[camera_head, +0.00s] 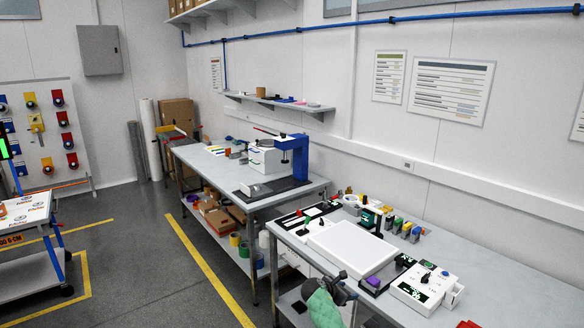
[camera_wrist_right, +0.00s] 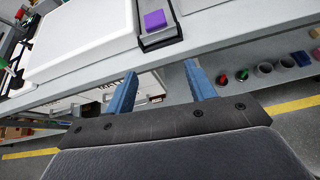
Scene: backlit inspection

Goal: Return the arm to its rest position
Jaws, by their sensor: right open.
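My right gripper (camera_head: 343,290) is at the front edge of the near workbench (camera_head: 480,268), low in the head view, beside the white panel (camera_head: 352,246). In the right wrist view its two blue fingers (camera_wrist_right: 160,76) stand apart with nothing between them. The bench edge and lower shelf show beyond the fingertips. My right arm is mostly out of the head view; a rounded green part (camera_head: 322,308) shows next to the gripper, and I cannot tell what it is. My left arm and gripper do not show.
A purple block (camera_head: 373,282) sits in a dark holder right of the panel, beside a white control box (camera_head: 422,288). Small coloured items (camera_head: 405,229) stand behind. A second bench with a blue press (camera_head: 296,158) is farther back.

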